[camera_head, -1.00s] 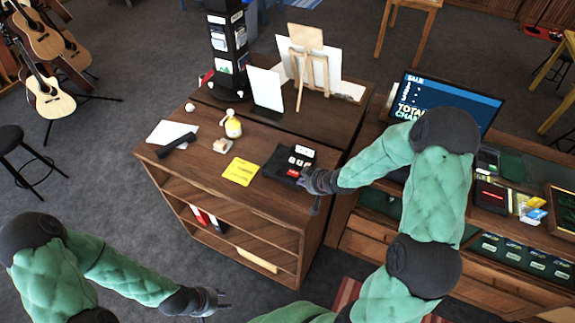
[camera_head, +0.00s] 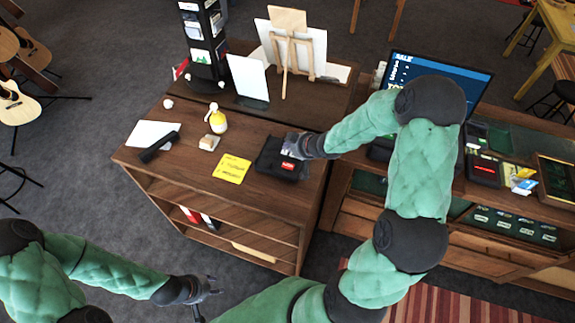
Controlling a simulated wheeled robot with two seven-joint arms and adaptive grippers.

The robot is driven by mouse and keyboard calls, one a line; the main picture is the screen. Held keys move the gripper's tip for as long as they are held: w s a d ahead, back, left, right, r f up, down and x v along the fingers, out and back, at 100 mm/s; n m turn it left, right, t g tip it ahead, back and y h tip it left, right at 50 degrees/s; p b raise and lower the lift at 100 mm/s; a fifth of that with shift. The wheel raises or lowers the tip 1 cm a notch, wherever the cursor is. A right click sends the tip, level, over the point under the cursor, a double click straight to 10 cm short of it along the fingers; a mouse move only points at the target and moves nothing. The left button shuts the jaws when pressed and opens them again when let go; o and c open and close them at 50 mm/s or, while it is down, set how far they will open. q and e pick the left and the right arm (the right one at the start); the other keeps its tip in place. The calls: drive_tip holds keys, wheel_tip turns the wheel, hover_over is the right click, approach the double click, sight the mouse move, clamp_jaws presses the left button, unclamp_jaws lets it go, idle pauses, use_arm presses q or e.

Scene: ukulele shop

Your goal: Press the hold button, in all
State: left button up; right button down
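A small black device (camera_head: 270,158) lies on the wooden counter, right of a yellow note. A red patch shows on it; its other buttons are hidden under my gripper, and I cannot read any label. My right gripper (camera_head: 292,147) is over the device's upper right part, at or just above its surface; I cannot tell whether it touches. Its fingers are too small and overlapped to tell open from shut. My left gripper (camera_head: 212,288) hangs in front of the counter, low and away from the device, with its fingers apart and empty.
On the counter are a yellow note (camera_head: 232,168), a black handset-like object (camera_head: 160,146), white paper (camera_head: 147,134), a yellow-topped bottle (camera_head: 217,121) and a small block (camera_head: 209,142). A white panel (camera_head: 249,77) and an easel (camera_head: 291,45) stand behind. A screen (camera_head: 441,80) stands right.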

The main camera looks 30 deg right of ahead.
sight(289, 167)
wheel_tip(289, 167, down, 8)
drive_tip(key=b, duration=0.7)
drive_tip(key=shift+s, duration=0.1)
drive_tip(key=shift+f+b, duration=0.25)
drive_tip(key=shift+b, duration=0.15)
drive_tip(key=shift+f, duration=0.15)
idle(0.7)
drive_tip(key=shift+f, duration=0.25)
drive_tip(key=shift+f+b, duration=0.45)
drive_tip(key=shift+b, duration=0.15)
idle(0.6)
drive_tip(key=shift+r, duration=0.1)
drive_tip(key=shift+r+p, duration=0.8)
drive_tip(key=shift+p, duration=0.1)
drive_tip(key=shift+r, duration=0.1)
